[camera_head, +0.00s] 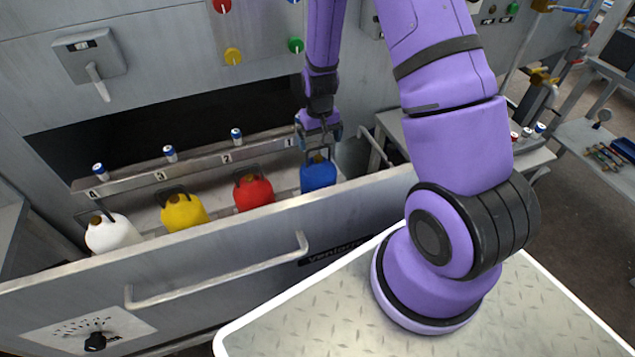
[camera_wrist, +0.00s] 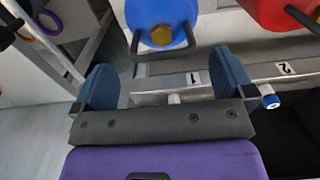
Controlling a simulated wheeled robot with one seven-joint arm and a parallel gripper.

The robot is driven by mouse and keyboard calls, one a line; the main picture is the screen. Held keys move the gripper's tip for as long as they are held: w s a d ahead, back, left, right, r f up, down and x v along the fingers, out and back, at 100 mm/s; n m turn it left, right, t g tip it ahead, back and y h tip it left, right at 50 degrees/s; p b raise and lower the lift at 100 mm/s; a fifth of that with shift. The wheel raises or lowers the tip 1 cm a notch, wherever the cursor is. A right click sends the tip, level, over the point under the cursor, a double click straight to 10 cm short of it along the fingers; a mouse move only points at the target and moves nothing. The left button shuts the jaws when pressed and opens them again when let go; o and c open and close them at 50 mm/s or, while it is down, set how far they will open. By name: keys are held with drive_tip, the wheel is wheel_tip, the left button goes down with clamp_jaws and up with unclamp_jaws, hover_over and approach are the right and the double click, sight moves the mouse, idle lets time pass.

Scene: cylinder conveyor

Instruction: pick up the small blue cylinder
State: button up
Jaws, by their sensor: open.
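Small blue cylinders with white bands stand upright along the numbered ledge: one near label 4 (camera_head: 99,171), one near label 3 (camera_head: 170,153) and one near label 2 (camera_head: 236,136). The one near label 2 also shows in the wrist view (camera_wrist: 270,98), just outside my right finger. My gripper (camera_head: 319,137) is at the ledge's right end, near label 1, with its fingers (camera_wrist: 165,80) spread. A small white piece (camera_wrist: 174,98) shows between them, partly hidden by my gripper; I cannot tell whether it is a cylinder.
White (camera_head: 112,235), yellow (camera_head: 184,212), red (camera_head: 254,193) and blue (camera_head: 318,174) jugs stand in the open drawer (camera_head: 215,255), below the ledge. The blue jug is right by my gripper. More small cylinders (camera_head: 526,132) stand on a side table at right.

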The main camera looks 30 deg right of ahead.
sight(318, 157)
drive_tip(key=shift+w+f, duration=0.15)
drive_tip(key=shift+f, duration=1.5)
drive_tip(key=shift+w+f, duration=0.15)
drive_tip(key=shift+f, duration=1.5)
drive_tip(key=c, duration=1.6)
drive_tip(key=shift+c, duration=1)
drive_tip(key=shift+r, duration=0.1)
drive_tip(key=shift+r, duration=0.1)
